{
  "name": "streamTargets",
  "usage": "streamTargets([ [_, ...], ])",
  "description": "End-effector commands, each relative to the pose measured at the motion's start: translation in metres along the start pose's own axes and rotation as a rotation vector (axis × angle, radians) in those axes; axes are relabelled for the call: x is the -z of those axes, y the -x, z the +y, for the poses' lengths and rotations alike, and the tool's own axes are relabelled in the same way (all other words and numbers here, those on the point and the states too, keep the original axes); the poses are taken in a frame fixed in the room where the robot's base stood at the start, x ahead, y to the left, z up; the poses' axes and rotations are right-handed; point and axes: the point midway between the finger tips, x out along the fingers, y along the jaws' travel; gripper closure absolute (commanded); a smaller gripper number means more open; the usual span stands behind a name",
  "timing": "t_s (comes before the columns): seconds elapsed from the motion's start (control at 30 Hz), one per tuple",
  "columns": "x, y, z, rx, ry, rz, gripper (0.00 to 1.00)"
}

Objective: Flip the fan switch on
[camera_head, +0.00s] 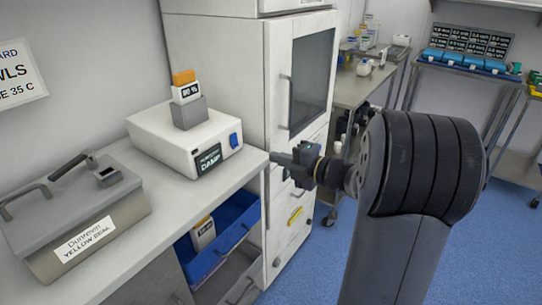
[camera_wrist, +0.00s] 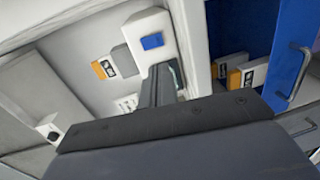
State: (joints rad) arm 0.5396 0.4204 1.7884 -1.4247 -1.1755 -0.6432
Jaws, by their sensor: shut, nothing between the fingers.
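A white box-shaped device (camera_head: 190,142) stands on the left bench. It has a blue rocker switch (camera_head: 234,140) at the right of its front face and a dark label beside it. I cannot tell which way the rocker is tipped. In the wrist view the device (camera_wrist: 165,22) is at the top, with its blue switch (camera_wrist: 152,41) just beyond my fingers. My gripper (camera_head: 274,157) is shut and empty, to the right of the device by the bench corner and apart from the switch in the head view. In the wrist view the closed fingers (camera_wrist: 162,72) point up toward the device.
A grey lidded container (camera_head: 72,215) stands on the bench at left. A small orange-topped carton (camera_head: 185,88) sits in a grey holder on the device. A blue drawer (camera_head: 228,242) is open below the bench. A tall white cabinet (camera_head: 245,85) stands behind my gripper.

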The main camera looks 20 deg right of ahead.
Motion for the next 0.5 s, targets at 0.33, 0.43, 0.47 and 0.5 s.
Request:
streamTargets([
  [0.33,0.002,-0.075,-0.001,0.001,-0.001,0.005,1.00],
  [0.43,0.001,-0.093,-0.001,0.001,-0.002,0.004,1.00],
  [0.47,0.002,-0.098,-0.001,0.000,-0.001,0.004,1.00],
  [0.5,0.001,-0.103,0.000,0.001,0.000,0.003,1.00],
])
